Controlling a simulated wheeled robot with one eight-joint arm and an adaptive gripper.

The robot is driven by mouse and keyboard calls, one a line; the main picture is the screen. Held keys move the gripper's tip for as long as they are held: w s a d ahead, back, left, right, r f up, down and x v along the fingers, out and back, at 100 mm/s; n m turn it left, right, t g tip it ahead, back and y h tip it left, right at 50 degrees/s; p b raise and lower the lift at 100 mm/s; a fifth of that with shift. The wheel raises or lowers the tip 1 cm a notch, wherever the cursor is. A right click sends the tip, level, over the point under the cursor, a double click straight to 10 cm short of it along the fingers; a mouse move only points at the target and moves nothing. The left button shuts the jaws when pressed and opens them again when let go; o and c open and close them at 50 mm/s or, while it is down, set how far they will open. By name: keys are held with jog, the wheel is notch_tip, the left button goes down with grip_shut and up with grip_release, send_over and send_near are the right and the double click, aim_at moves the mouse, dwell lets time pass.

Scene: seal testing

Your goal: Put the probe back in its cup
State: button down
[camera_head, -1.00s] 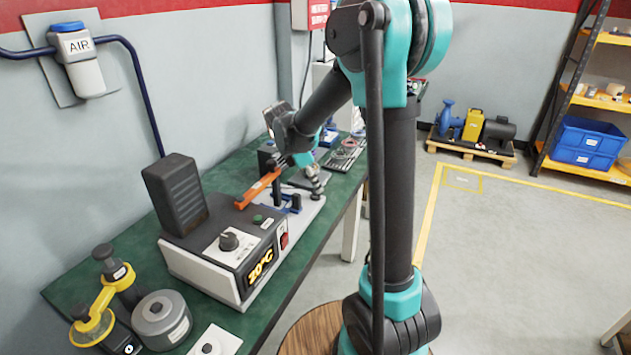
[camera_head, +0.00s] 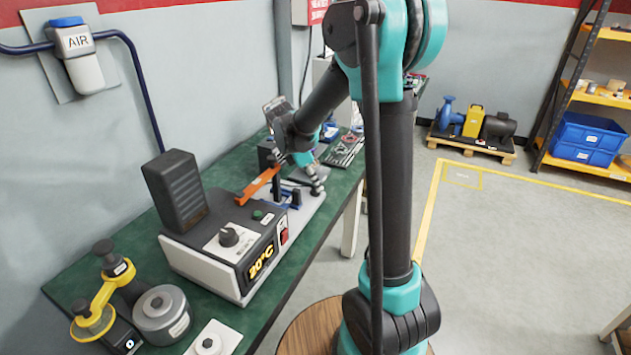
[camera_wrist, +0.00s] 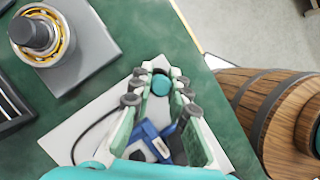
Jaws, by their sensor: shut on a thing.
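In the wrist view, my gripper (camera_wrist: 161,88) has its fingers closed around a small round teal-topped piece, which I take to be the probe (camera_wrist: 160,84). Its lower part is hidden. A blue fixture (camera_wrist: 154,135) shows between the fingers, nearer my wrist, and a thin black cable curves beside it over the pale base plate (camera_wrist: 70,133). In the head view, my gripper (camera_head: 316,186) points down at the far end of the heater's base, right of the blue fixture (camera_head: 294,197). The probe is too small to make out there. I cannot tell which part is the cup, nor whether the probe touches it.
The heater (camera_head: 225,245) shows 20°C, with an orange bar (camera_head: 258,185) above its far end. A bearing (camera_wrist: 43,35) sits on a grey block at upper left in the wrist view.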

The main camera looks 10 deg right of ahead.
jog(key=shift+f, duration=0.15)
jog(key=c, duration=1.4)
grip_release()
jog(key=shift+r, duration=4.05)
jog(key=shift+s, duration=0.1)
